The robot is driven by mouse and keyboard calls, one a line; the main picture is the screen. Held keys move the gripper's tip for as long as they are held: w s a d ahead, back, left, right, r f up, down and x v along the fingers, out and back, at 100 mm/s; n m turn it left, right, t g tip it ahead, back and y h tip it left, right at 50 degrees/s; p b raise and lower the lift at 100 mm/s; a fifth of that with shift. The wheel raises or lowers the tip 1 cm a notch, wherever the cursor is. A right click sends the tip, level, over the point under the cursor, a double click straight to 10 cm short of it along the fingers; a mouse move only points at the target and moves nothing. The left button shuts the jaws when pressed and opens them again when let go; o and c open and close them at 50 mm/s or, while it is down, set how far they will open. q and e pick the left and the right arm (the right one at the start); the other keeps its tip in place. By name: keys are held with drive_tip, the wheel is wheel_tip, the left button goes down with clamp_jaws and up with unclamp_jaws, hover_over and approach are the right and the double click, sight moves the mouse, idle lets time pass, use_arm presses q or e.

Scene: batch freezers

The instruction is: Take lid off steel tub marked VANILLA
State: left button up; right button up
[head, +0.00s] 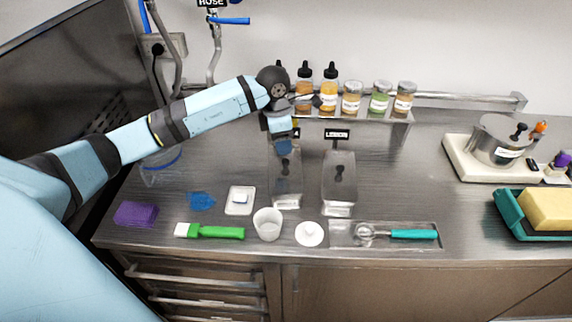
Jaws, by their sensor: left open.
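Two long steel tubs stand side by side in the middle of the steel counter. The right tub (339,185) has a lid with a dark knob and a small black sign (337,135) behind it that seems to read LEMON. The left tub (287,190) looks the same; my arm and gripper hide its back end and any sign there, so I cannot read VANILLA. My left gripper (285,148) points down over the back part of the left tub, open, close above its lid. Whether it touches the lid's knob I cannot tell. My right gripper is out of view.
A shelf (385,116) with bottles and jars runs behind the tubs. In front are a white cup (268,224), a white disc (309,233), a green brush (215,232) and a tray with a scoop (400,234). A steel pot (497,140) stands right.

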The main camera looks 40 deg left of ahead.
sight(285, 160)
use_arm(q)
wheel_tip(285, 160, down, 2)
drive_tip(key=shift+d+f, duration=0.1)
drive_tip(key=f+p, duration=0.1)
drive_tip(key=f, duration=0.3)
drive_tip(key=shift+w+d+p, duration=0.15)
drive_tip(key=shift+w+p, duration=0.05)
drive_tip(key=shift+p, duration=0.2)
drive_tip(key=shift+f, duration=0.5)
drive_tip(key=c, duration=1)
